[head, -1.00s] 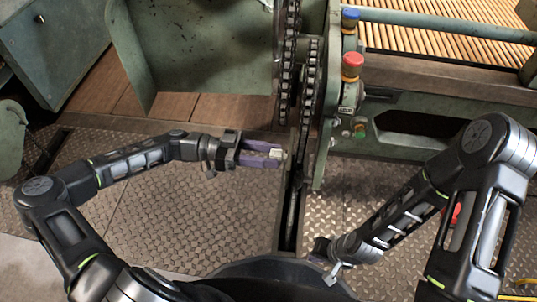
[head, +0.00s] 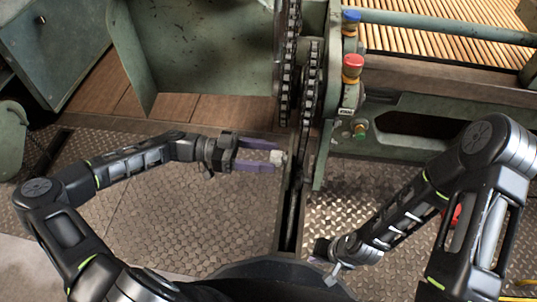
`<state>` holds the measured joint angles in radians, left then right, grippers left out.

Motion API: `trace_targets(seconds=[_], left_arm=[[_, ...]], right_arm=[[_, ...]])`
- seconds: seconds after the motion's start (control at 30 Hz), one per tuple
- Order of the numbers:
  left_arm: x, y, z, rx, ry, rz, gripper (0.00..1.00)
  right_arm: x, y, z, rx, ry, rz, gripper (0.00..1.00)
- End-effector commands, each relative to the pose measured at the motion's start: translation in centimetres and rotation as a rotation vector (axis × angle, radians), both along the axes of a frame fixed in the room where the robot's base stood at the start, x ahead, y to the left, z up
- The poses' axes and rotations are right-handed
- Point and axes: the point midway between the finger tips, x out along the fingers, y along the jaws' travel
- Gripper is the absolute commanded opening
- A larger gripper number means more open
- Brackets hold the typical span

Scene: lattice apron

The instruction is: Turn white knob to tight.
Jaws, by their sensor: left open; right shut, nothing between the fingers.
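The white knob (head: 279,157) is a small pale block beside the chain drive, in the middle of the head view. My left gripper (head: 277,155) has two purple fingers pointing right. It is open, with its fingertips at the knob, one on the far side and one on the near side. I cannot tell whether they touch it. My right gripper (head: 316,259) is low in the view, just right of the floor slot, away from the knob. Its fingers are small and mostly hidden by its own wrist. No tight marking can be made out.
Vertical chains (head: 309,85) run just behind the knob. A green post carries a red button (head: 352,63) and a blue button (head: 350,18). A green machine panel (head: 205,50) stands behind my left arm. Patterned metal floor plate (head: 200,225) lies below.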

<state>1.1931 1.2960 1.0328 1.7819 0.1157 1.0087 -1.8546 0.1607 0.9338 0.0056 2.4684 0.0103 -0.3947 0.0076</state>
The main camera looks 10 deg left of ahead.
Motion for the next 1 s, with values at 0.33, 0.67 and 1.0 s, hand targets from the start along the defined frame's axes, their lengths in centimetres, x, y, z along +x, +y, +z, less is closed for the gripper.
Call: trace_targets(seconds=[0.33, 0.67, 1.0], left_arm=[[0.0, 5.5, 0.1, 0.003, 0.001, 0.003, 0.59], [0.0, 7.0, 0.0, 0.001, 0.000, 0.000, 0.59], [0.0, 6.9, 0.0, 0.001, 0.000, 0.001, 0.59]], right_arm=[[-0.2, 0.0, 1.5, 0.001, 0.005, 0.003, 0.00], [-0.3, -0.1, 1.6, 0.001, 0.007, 0.004, 0.00], [-0.3, 0.0, 1.6, 0.001, 0.007, 0.004, 0.00]])
